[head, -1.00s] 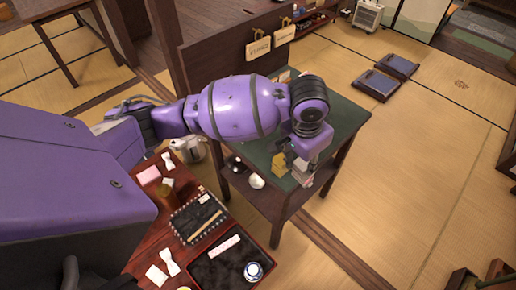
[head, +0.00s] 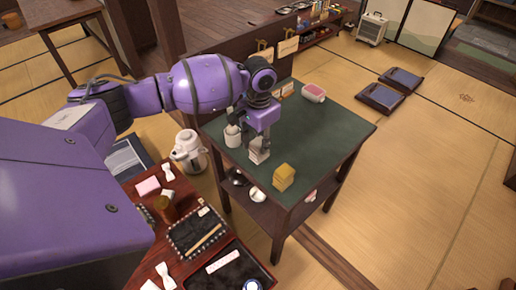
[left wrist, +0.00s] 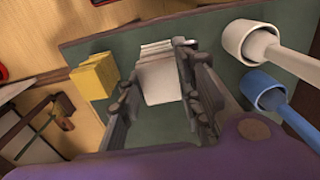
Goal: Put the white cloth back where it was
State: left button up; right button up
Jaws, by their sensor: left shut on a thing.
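My left gripper (head: 260,146) is low over the green-topped table (head: 325,148). It is shut on the white cloth (head: 259,156), a pale folded block. In the left wrist view the white cloth (left wrist: 159,84) lies between the two fingers (left wrist: 158,95), with layered white edges at its far end. I cannot tell whether those layers are one cloth or several, or whether the held cloth touches the tabletop. A yellow folded stack (head: 284,177) stands on the table just right of the gripper. My right gripper is not in view.
A white cup (head: 232,135) stands close to the left of the gripper. The left wrist view shows white (left wrist: 248,42) and blue (left wrist: 262,86) cup-like things beside the fingers. A pink-and-white container (head: 313,92) is at the back. The table's right side is clear.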

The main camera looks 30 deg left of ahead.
aim_at(257, 140)
pick_arm(q)
jog(key=shift+w+a+f, duration=0.25)
jog(key=shift+a+f, duration=0.05)
jog(key=shift+f, duration=0.1)
jog(key=f, duration=0.3)
jog(key=shift+w+a+f, duration=0.15)
jog(key=shift+a, duration=0.05)
jog(key=shift+f, duration=0.2)
jog(key=shift+c, duration=0.9)
jog(key=o, duration=1.2)
notch_tip(257, 140, up, 12)
jog(key=shift+r, duration=0.1)
